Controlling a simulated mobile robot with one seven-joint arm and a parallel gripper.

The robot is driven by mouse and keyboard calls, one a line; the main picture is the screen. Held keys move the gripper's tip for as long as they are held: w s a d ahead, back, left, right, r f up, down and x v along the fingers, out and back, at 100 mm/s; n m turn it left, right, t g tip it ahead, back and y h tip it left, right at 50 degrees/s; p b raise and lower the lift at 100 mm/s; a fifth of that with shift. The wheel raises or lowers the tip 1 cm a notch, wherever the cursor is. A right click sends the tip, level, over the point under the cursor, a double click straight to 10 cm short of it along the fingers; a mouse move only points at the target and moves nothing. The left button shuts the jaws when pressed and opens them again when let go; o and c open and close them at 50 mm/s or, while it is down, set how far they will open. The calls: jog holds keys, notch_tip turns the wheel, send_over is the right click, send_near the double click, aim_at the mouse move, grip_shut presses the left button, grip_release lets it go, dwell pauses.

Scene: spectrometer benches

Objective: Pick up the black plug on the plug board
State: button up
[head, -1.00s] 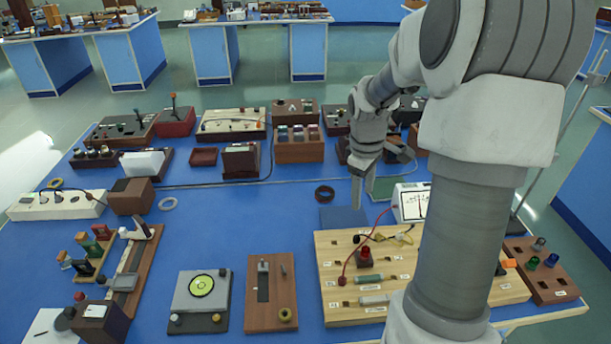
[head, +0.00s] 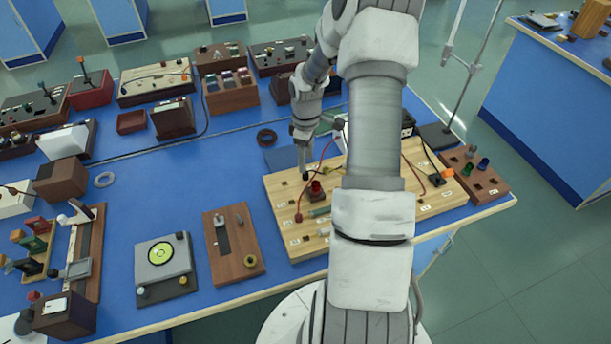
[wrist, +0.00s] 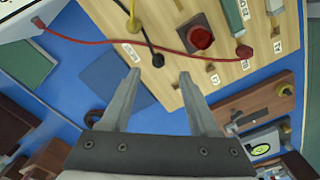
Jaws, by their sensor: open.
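The plug board (head: 278,206) is a light wooden panel with sockets, labels and leads. A black plug (wrist: 158,60) with a black lead stands in it near its back left edge. In the head view this black plug (head: 305,176) shows just below my gripper's tips. Another black plug-like piece (head: 437,180) is at the board's right. My gripper (wrist: 160,74) is open and empty, its two fingers apart with the black plug just beyond the gap between them. My gripper (head: 304,160) also shows in the head view, pointing down. My arm hides the board's middle.
A red lead (wrist: 170,48) crosses over the black lead. A red knob-like part (wrist: 200,38) and a yellow plug (wrist: 133,24) stand close by. A blue pad (wrist: 116,80) lies behind the board. Blue tabletop (head: 205,185) is clear to the left.

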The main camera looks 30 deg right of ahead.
aim_at(306, 173)
jog(key=shift+w+f, duration=0.15)
jog(key=shift+f, duration=3)
grip_shut()
